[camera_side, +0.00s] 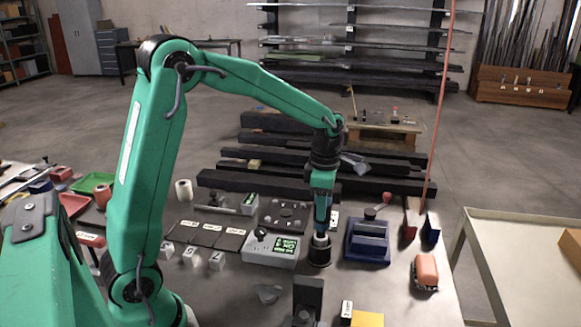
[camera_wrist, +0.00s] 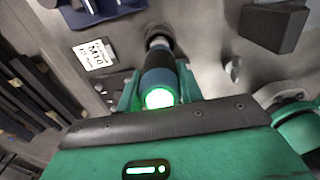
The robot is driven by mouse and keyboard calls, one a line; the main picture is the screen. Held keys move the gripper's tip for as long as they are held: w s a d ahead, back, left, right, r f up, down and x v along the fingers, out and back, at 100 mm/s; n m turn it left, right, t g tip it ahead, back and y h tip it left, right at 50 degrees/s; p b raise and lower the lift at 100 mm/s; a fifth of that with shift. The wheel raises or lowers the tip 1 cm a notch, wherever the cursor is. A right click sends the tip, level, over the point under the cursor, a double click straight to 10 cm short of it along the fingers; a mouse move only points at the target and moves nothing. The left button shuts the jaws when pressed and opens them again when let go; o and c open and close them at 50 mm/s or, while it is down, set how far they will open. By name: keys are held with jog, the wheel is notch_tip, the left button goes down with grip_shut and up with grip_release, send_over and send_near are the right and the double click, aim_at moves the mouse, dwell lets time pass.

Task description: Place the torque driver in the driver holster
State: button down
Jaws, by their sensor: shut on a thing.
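The torque driver (camera_wrist: 158,78) is a dark and teal cylinder with a green glowing end, held between the jaws of my gripper (camera_wrist: 155,92). In the side view my gripper (camera_side: 321,222) points down, with a pale part of the driver (camera_side: 320,240) showing below it. The driver's lower end is at a dark round cup, seemingly the driver holster (camera_side: 319,257), on the bench. In the wrist view the driver's far end meets the dark holster (camera_wrist: 160,32). I cannot tell how deep it sits inside.
A grey device with a green screen (camera_side: 270,250) stands close on the left. A dark blue box (camera_side: 367,246) stands close on the right. A dark block (camera_side: 307,296) stands in front. An orange object (camera_side: 427,270) lies farther right, with some clear bench between.

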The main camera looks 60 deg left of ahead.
jog(key=shift+f, duration=1.95)
jog(key=c, duration=0.9)
grip_release()
jog(key=shift+f, duration=0.1)
notch_tip(320, 180, up, 12)
jog(key=shift+r, duration=0.2)
jog(key=shift+s, duration=0.1)
